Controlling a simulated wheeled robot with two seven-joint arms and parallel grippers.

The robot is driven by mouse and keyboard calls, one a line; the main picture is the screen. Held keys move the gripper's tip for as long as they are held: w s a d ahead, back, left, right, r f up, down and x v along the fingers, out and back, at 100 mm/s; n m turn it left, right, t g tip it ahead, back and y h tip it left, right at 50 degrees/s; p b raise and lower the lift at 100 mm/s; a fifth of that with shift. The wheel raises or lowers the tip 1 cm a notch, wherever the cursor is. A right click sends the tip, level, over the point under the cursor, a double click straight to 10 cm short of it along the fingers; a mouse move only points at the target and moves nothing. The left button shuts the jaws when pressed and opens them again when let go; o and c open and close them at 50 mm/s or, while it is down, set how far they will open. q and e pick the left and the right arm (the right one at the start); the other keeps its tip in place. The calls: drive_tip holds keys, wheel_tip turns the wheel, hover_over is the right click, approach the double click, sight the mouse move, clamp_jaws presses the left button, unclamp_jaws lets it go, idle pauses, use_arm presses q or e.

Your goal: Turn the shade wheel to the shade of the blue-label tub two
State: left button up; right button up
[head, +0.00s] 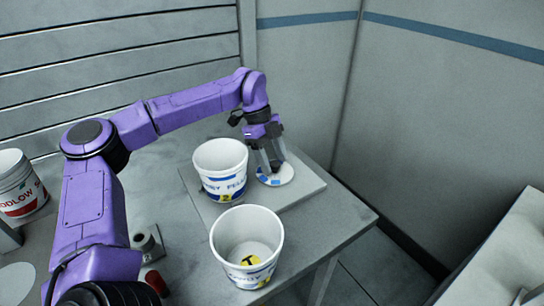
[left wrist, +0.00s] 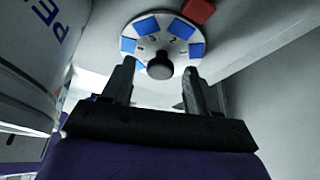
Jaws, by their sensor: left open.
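The shade wheel (head: 284,178) is a white disc on a low grey plate, with blue patches round its rim. In the left wrist view the wheel (left wrist: 178,52) shows several blue patches, small numbers and a black centre knob (left wrist: 160,66). A red block (left wrist: 198,11) sits at its far edge. My left gripper (head: 271,166) points down over the wheel, open, its two fingers on either side of the knob; contact is not visible. The blue-label tub two (head: 220,160), white with a yellow patch marked 2, stands just left of the wheel. My right gripper is not in view.
Another white tub (head: 247,222), open and with a blue and yellow label, stands nearer the front. A red-label tub (head: 20,190) stands at the far left. The table's right edge lies close to the plate (head: 306,187), and a wall rises behind.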

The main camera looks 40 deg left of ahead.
use_arm(q)
drive_tip(key=c, duration=1)
drive_tip(key=shift+c, duration=0.2)
drive_tip(key=m+p, duration=0.1)
drive_tip(key=m+g+p, duration=0.1)
drive_tip(key=m+p, duration=0.1)
drive_tip(key=shift+w+r, duration=0.15)
drive_tip(key=shift+r, duration=0.1)
drive_tip(key=m+g+p, duration=0.1)
drive_tip(key=m+p, duration=0.1)
drive_tip(key=m+y+p, duration=0.1)
drive_tip(key=m+p, duration=0.1)
drive_tip(key=m, duration=0.1)
drive_tip(key=shift+w+d+m+g+y, duration=0.1)
drive_tip(key=shift+w+m+g+y, duration=0.05)
drive_tip(key=shift+m+g+y, duration=0.2)
drive_tip(key=m+y+p, duration=0.1)
drive_tip(key=m, duration=0.1)
drive_tip(key=m+g+p, duration=0.1)
drive_tip(key=m+p, duration=0.1)
drive_tip(key=m, duration=0.1)
drive_tip(key=shift+w+d+f+m+y, duration=0.1)
drive_tip(key=shift+d+m+y, duration=0.15)
drive_tip(key=shift+y, duration=0.1)
drive_tip(key=m+y+p, duration=0.2)
drive_tip(key=m, duration=0.3)
drive_tip(key=shift+d+f+p, duration=0.1)
drive_tip(key=shift+d+p, duration=0.05)
drive_tip(key=shift+p, duration=0.25)
drive_tip(key=shift+m, duration=0.4)
